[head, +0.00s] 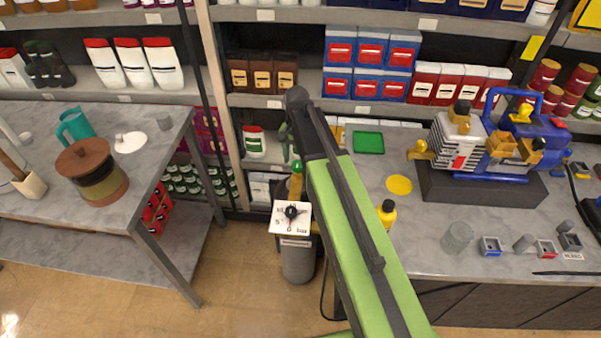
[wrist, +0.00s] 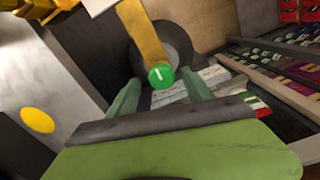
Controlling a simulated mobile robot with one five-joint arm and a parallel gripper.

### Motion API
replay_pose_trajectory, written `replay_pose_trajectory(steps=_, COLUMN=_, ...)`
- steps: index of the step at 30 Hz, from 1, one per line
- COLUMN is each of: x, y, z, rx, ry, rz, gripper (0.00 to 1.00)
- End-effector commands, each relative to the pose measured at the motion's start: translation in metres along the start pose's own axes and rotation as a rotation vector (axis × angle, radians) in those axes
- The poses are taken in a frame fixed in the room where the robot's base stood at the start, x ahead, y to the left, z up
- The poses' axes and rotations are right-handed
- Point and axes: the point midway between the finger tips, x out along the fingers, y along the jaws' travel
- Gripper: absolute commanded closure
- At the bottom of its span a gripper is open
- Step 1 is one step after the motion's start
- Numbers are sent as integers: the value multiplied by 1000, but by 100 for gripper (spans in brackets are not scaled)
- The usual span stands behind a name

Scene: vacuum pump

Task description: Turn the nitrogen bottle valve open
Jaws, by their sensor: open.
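The nitrogen bottle appears to be the grey cylinder (head: 298,264) on the floor between the two benches. A white dial plate (head: 291,217) marked "bar" stands in front of its top. Above it is a brass-coloured valve body (head: 296,186) with a small green knob (head: 297,167). In the wrist view the green knob (wrist: 161,76), with a white mark, caps the brass stem (wrist: 140,32). My gripper (head: 289,152) is open, and in the wrist view its green fingers (wrist: 159,84) lie either side of the knob. I cannot tell whether they touch it.
The right bench (head: 420,250) carries a blue and grey pump (head: 490,145), a yellow bottle (head: 387,212) and a glass beaker (head: 457,238). The left table (head: 140,190) holds a lidded jar (head: 95,175). Stocked shelves stand behind. Floor is free in front of the left table.

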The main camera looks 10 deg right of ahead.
Motion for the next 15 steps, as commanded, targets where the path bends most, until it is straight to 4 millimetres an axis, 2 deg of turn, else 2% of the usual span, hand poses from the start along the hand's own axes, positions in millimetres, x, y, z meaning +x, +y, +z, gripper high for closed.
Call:
replay_pose_trajectory(steps=1, x=14, y=0, z=0, rx=0, ry=0, rz=0, gripper=41)
replay_pose_trajectory(steps=3, x=18, y=0, z=0, rx=0, ry=0, rz=0, gripper=41)
replay_pose_trajectory(steps=11, x=16, y=0, z=0, rx=-1, ry=0, rz=0, gripper=41)
replay_pose_trajectory(steps=15, x=16, y=0, z=0, rx=-1, ry=0, rz=0, gripper=57)
